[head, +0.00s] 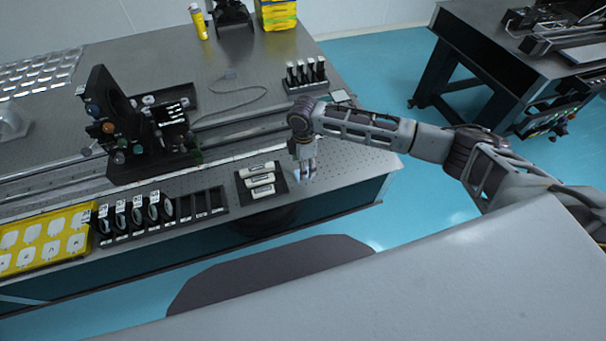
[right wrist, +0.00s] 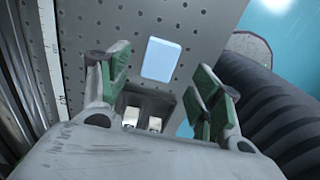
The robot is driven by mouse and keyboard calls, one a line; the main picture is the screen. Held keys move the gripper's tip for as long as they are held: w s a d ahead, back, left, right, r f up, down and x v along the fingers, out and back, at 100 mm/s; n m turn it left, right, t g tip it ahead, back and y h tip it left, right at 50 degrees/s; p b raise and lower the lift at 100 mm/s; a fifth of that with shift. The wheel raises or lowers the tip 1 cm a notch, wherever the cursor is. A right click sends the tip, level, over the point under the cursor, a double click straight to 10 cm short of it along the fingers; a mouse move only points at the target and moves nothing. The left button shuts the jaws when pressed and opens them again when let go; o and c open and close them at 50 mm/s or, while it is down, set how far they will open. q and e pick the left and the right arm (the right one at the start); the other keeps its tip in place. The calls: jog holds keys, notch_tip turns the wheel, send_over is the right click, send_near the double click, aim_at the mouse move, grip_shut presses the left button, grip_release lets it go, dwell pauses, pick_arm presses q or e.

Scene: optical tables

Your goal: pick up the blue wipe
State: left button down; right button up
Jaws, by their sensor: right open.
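The blue wipe (right wrist: 161,59) is a small pale blue rounded rectangle lying flat on the perforated table top in the right wrist view. In the head view only a small pale bluish patch (head: 299,181) shows by my right fingertips, and I cannot tell for sure that it is the wipe. My right gripper (head: 306,170) points down over the table near its front right edge. In the right wrist view its green-padded fingers (right wrist: 160,82) are apart and empty, with the wipe beyond and between them. My left gripper is not in view.
A black tray with white pieces (head: 261,180) stands just left of my right gripper. A black rack (head: 160,215) and a yellow tray (head: 42,240) line the front edge. A black holder with bottles (head: 306,74) stands behind. An optical mount (head: 135,125) stands left.

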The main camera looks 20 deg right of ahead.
jog(key=shift+f, duration=2.25)
jog(key=c, duration=0.8)
